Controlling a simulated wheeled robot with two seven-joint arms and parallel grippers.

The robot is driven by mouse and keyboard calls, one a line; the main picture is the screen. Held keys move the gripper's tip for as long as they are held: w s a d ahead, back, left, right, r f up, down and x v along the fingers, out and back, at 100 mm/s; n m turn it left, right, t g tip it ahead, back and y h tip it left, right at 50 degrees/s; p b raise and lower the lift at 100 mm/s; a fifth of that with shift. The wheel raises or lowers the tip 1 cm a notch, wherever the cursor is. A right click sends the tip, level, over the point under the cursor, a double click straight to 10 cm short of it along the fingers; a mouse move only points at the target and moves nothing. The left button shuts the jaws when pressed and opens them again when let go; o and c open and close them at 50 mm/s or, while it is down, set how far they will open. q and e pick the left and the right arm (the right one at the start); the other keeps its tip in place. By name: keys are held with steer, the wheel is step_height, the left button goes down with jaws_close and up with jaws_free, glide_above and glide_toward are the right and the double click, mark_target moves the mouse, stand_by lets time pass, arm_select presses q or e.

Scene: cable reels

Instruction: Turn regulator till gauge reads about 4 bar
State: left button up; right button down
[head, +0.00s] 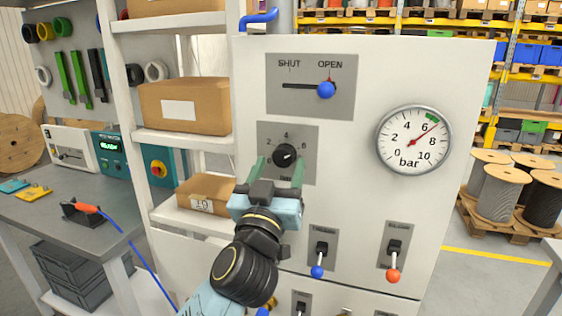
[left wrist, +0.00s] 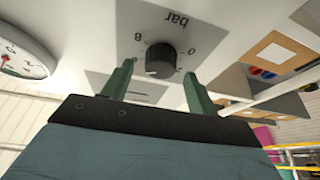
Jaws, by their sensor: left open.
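The regulator is a black round knob (head: 284,155) on a grey plate marked 2, 4, 6 on the white panel. It also shows in the left wrist view (left wrist: 160,61), its white pointer mark visible. The round bar gauge (head: 413,139) is at the panel's upper right; its red needle points up right, between 6 and 8, near a green band. It is partly cut off in the left wrist view (left wrist: 22,62). My left gripper (head: 280,166) is open, green fingers pointing at the knob, one to each side and just short of it. I cannot tell any contact. My right gripper is out of view.
A blue-handled slide lever (head: 326,90) stands at OPEN above the knob. Toggles with blue (head: 317,271) and orange (head: 392,275) tips sit lower on the panel. A shelf with cardboard boxes (head: 184,105) stands close left of the panel. Cable reels (head: 498,190) are at the right.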

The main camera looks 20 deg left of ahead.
mark_target(284, 156)
arm_select(q)
steer(key=shift+x, duration=1)
steer(key=c, duration=1)
steer(key=shift+n+p, duration=0.3)
steer(key=shift+p, duration=0.25)
steer(key=n+y+p, duration=0.1)
steer(key=n+p, duration=0.1)
steer(key=n+g+y+p, duration=0.1)
steer(key=n+p, duration=0.2)
steer(key=n+y+p, duration=0.2)
steer(key=p, duration=0.1)
steer(key=shift+d+r+n+g, duration=0.15)
steer(key=shift+r+n+g, duration=0.1)
steer(key=shift+n+g, duration=0.05)
steer(key=n+g+y+p, duration=0.1)
steer(key=n, duration=0.2)
steer(key=shift+f+n, duration=0.1)
steer(key=shift+n, duration=0.2)
steer(key=n+g, duration=0.1)
steer(key=n, duration=0.2)
steer(key=n+g, duration=0.1)
steer(key=n, duration=0.2)
steer(key=shift+n+y, duration=0.3)
steer(key=shift+y, duration=0.1)
steer(key=shift+g, duration=0.3)
